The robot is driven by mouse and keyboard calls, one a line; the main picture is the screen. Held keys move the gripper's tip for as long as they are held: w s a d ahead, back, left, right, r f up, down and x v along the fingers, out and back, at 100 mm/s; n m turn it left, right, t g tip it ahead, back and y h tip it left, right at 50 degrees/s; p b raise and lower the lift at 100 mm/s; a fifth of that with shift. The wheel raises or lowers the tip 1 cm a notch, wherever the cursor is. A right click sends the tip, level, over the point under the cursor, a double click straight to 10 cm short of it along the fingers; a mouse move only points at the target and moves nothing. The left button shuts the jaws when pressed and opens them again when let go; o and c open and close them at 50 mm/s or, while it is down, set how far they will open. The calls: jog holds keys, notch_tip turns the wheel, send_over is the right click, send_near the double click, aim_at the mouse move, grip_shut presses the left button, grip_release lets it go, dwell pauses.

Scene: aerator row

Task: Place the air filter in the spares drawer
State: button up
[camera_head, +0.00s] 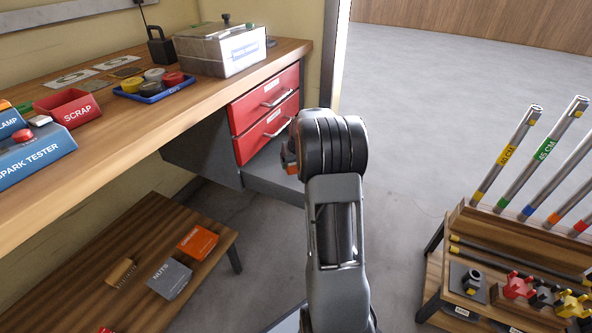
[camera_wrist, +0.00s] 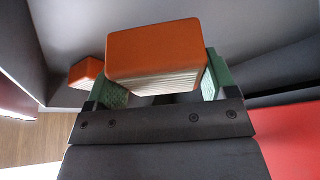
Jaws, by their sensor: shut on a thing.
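The air filter (camera_wrist: 155,50), an orange block with white pleats, is held between the green pads of my gripper (camera_wrist: 163,84) in the wrist view. A second, smaller-looking orange block (camera_wrist: 85,71) lies beyond it against a grey surface. In the head view my arm hides the gripper and most of what it holds. A bit of orange (camera_head: 289,158) shows at the arm's left edge; I cannot tell which block it is. Below two shut red drawers (camera_head: 264,118), a grey open tray-like drawer (camera_head: 268,186) sticks out. The drawer labels are too small to read.
The wooden workbench (camera_head: 110,125) holds a red scrap bin (camera_head: 68,108), a blue tray and a lidded box (camera_head: 221,48). A low shelf (camera_head: 85,270) carries small boxes. A rack of rods (camera_head: 520,222) stands at the right. The floor behind is clear.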

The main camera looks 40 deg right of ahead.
aim_at(296, 168)
jog(key=shift+w+d+f, duration=0.15)
jog(key=shift+d+f, duration=0.05)
jog(key=shift+f, duration=0.25)
jog(key=shift+f+b, duration=0.7)
jog(key=shift+f, duration=0.75)
jog(key=shift+f, duration=0.1)
